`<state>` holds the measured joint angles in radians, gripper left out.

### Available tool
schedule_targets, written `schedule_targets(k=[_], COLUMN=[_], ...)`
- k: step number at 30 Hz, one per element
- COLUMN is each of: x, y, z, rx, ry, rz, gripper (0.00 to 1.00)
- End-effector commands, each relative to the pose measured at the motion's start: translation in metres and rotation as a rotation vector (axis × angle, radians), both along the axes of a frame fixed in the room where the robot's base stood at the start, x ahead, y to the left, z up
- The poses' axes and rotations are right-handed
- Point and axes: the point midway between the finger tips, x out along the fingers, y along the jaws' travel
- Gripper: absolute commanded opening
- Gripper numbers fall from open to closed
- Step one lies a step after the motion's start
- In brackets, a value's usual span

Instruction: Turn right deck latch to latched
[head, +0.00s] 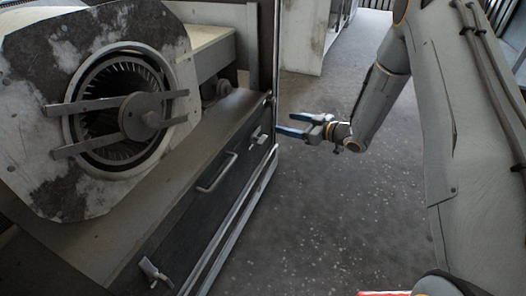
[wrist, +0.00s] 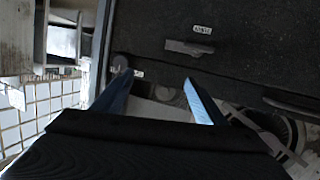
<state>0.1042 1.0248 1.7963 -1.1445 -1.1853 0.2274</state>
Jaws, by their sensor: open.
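The right deck latch (head: 261,139) is a small pale metal piece near the far right end of the dark front panel (head: 205,190). My gripper (head: 282,124) is open, with blue-tipped fingers pointing left toward the panel's far end. In the wrist view my gripper (wrist: 155,80) has nothing visibly held between its fingers. The latch lies above the right finger in that picture, apart from it.
A pull handle (head: 216,172) sits mid-panel, and another latch (head: 153,272) sits at the near end. The blower housing (head: 45,110) with its round, barred inlet (head: 118,112) stands on the deck. The grey floor (head: 310,220) right of the panel is clear.

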Motion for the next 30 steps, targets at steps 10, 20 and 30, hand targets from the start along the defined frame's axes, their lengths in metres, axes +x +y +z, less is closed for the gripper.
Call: schedule_targets(k=[10, 20, 30], x=[-0.031, -0.023, -0.009], y=[0.025, 0.060, 0.096], z=[-0.073, -0.074, -0.073], rx=[0.231, 0.246, 0.245], ry=[-0.046, -0.048, -0.049], rz=[0.250, 0.269, 0.265], gripper=[0.66, 0.66, 0.66])
